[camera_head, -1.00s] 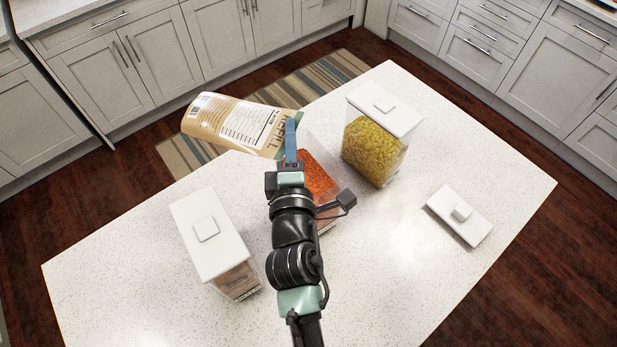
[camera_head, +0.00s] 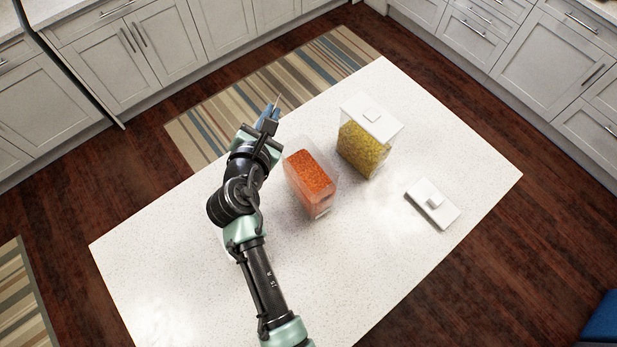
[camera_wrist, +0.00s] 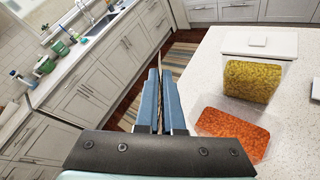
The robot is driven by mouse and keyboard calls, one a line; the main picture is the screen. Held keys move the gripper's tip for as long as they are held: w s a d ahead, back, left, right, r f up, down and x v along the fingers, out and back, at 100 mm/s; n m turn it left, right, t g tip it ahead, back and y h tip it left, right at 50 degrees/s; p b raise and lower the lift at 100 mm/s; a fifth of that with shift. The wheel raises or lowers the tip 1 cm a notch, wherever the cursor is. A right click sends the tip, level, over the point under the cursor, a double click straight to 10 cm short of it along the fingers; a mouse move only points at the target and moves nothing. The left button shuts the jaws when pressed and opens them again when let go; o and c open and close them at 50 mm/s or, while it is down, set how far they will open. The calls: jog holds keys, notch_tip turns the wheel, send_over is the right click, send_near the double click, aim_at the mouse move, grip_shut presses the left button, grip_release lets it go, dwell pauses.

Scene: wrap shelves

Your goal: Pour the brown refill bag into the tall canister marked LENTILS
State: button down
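The open clear canister (camera_head: 325,205) stands on the white counter with red-orange lentils (camera_head: 311,175) inside; it also shows in the wrist view (camera_wrist: 246,112). I cannot read a label on it. My gripper (camera_head: 268,113) is left of and beyond this canister, near the counter's far edge. Its blue fingers (camera_wrist: 161,100) are close together on a thin tan sliver (camera_head: 279,101), which looks like the brown refill bag seen edge-on and flat. The bag's printed face is hidden. A loose white lid (camera_head: 433,203) lies on the counter to the right.
A lidded canister of yellow-green contents (camera_head: 364,146) stands close to the right of the lentil canister. My arm covers the left middle of the counter (camera_head: 150,250). Bare counter lies at the front. A striped rug (camera_head: 215,125) lies on the floor beyond.

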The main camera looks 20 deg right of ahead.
jog(key=shift+n, duration=0.7)
jog(key=r, duration=0.2)
jog(key=a+r, duration=0.1)
jog(key=r, duration=0.1)
jog(key=shift+w, duration=0.3)
jog(key=shift+r, duration=1.5)
